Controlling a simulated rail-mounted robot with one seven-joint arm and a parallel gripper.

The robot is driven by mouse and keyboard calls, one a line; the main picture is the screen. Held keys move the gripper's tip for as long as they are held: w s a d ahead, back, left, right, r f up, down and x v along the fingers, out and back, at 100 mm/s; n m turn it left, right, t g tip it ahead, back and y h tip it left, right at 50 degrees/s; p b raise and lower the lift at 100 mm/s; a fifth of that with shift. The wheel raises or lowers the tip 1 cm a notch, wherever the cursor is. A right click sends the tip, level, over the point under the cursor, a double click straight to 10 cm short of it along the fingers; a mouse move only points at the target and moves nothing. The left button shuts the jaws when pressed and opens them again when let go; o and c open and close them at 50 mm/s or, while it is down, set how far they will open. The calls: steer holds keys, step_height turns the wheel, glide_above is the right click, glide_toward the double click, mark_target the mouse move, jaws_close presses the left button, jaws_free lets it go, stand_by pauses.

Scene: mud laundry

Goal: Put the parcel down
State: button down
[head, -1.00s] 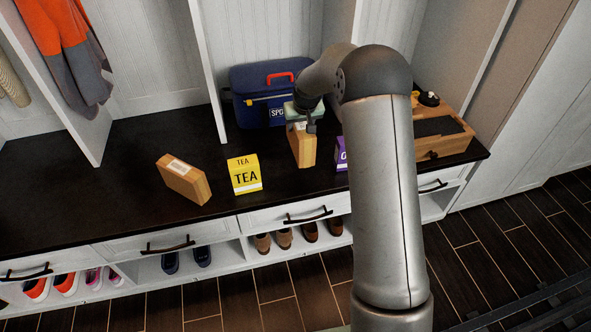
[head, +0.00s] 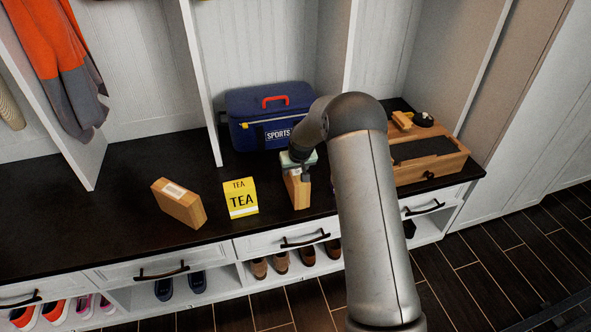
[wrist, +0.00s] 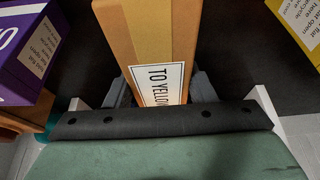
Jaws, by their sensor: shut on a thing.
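The parcel in my grip is an upright tan cardboard box (head: 299,191). In the wrist view this parcel (wrist: 146,35) carries a white label with "TO YELLOW" readable. My gripper (head: 298,173) is shut on its upper part, and in the wrist view the fingers (wrist: 161,88) press on both sides. The parcel is over the dark bench top (head: 75,215), right of the yellow tea box (head: 240,198). I cannot tell whether its bottom touches the bench. A second tan box (head: 179,204) with a pale label stands left of the tea box.
A purple box (wrist: 22,50) is left of the parcel in the wrist view, hidden behind my arm in the head view. A blue sports bag (head: 268,110) stands behind. A wooden case (head: 440,165) is at the right. The bench's left is clear.

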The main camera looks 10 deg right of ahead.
steer(key=shift+f, duration=0.1)
steer(key=c, duration=0.6)
jaws_free()
steer(key=shift+r, duration=0.25)
steer(key=p+v, duration=0.1)
steer(key=v, duration=1)
steer(key=shift+s+r, duration=0.1)
steer(key=shift+r, duration=0.05)
steer(key=s+r+g, duration=0.1)
steer(key=s+r, duration=0.1)
steer(key=s, duration=1.1)
steer(key=s+r+g, duration=0.2)
steer(key=s+r, duration=0.1)
steer(key=s, duration=1.1)
steer(key=s+r+g, duration=0.1)
steer(key=s+r, duration=0.2)
steer(key=s, duration=1.1)
steer(key=shift+a+m+g, duration=0.4)
